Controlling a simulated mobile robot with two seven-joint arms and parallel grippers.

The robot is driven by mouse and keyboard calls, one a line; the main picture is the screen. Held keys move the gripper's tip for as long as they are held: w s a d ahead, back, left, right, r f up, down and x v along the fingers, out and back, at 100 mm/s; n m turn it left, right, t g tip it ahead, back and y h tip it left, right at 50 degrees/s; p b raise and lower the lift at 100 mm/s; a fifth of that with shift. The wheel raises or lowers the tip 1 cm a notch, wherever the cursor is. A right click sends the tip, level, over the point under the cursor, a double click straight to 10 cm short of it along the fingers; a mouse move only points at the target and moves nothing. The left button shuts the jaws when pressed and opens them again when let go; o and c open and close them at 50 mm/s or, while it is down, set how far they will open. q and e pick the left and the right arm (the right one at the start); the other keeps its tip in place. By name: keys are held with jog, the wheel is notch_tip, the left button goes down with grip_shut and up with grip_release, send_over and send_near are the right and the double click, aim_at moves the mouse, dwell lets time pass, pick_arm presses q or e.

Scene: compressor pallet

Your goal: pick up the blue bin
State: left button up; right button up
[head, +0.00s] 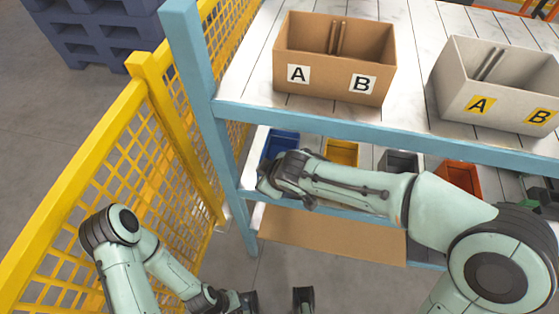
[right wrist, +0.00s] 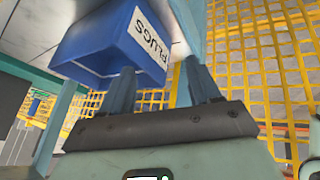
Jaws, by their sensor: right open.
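The blue bin (head: 283,145) stands at the left end of the lower shelf in the head view, partly hidden by my right forearm and wrist. In the right wrist view, the blue bin (right wrist: 92,48) carries a white label reading PLUGS. My right gripper (head: 268,187) is beside the bin's near side. Its two fingers in the right wrist view (right wrist: 160,82) are apart with nothing between them. One finger overlaps the bin's lower edge in the picture; I cannot tell whether they touch. My left gripper (head: 276,300) is low at the bottom edge, its dark fingertips apart and empty.
A yellow bin (head: 341,152), a grey bin (head: 400,161) and an orange bin (head: 462,177) share the lower shelf. Above are a brown box (head: 330,85) and a grey box (head: 495,100). A blue post (head: 205,100) and yellow mesh fence (head: 120,150) bound the left side.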

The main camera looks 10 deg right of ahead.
jog(key=x, duration=0.4)
jog(key=shift+w+a, duration=0.2)
jog(key=shift+f, duration=0.1)
grip_shut()
